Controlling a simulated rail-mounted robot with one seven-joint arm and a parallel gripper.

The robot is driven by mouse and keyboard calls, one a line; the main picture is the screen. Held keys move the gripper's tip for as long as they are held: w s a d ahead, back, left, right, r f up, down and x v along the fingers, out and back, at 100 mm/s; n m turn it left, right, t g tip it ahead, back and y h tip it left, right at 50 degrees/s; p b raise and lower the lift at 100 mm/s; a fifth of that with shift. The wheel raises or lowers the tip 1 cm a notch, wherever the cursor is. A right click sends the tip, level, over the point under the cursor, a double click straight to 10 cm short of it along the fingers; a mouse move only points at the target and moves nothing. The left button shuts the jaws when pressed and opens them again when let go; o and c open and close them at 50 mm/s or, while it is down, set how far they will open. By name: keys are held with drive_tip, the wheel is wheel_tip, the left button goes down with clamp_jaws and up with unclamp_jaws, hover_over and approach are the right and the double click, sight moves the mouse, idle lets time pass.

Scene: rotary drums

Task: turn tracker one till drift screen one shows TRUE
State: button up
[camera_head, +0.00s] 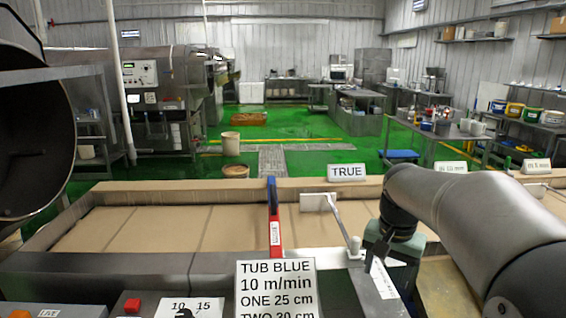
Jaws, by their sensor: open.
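A small screen or plate reading TRUE (347,172) stands on the far rail of the brown belt (225,228). I cannot read a number on it tying it to drift screen one. A pale metal rod (340,222) with a white plate (318,202) at its far end reaches over the belt from a mount (355,246) on the near rail; it may be tracker one, but no label confirms this. My gripper (384,262) points down just right of this mount. It is open, its fingertips are hard to make out, and contact with the mount cannot be told.
A sign reading TUB BLUE (276,288) stands in front. Smaller screens (450,167) (536,166) are at the right. A red button (132,306) and a 10–15 dial plate (190,307) lie at bottom left.

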drive_tip(key=s+a+f+n, duration=0.3)
drive_tip(key=s+f, duration=0.2)
drive_tip(key=s, duration=0.5)
drive_tip(key=s+a+f+n, duration=0.3)
drive_tip(key=s+a+f, duration=0.1)
drive_tip(key=s, duration=0.7)
drive_tip(key=shift+s+f+n, duration=0.2)
drive_tip(key=shift+f+n, duration=0.2)
drive_tip(key=shift+f, duration=0.05)
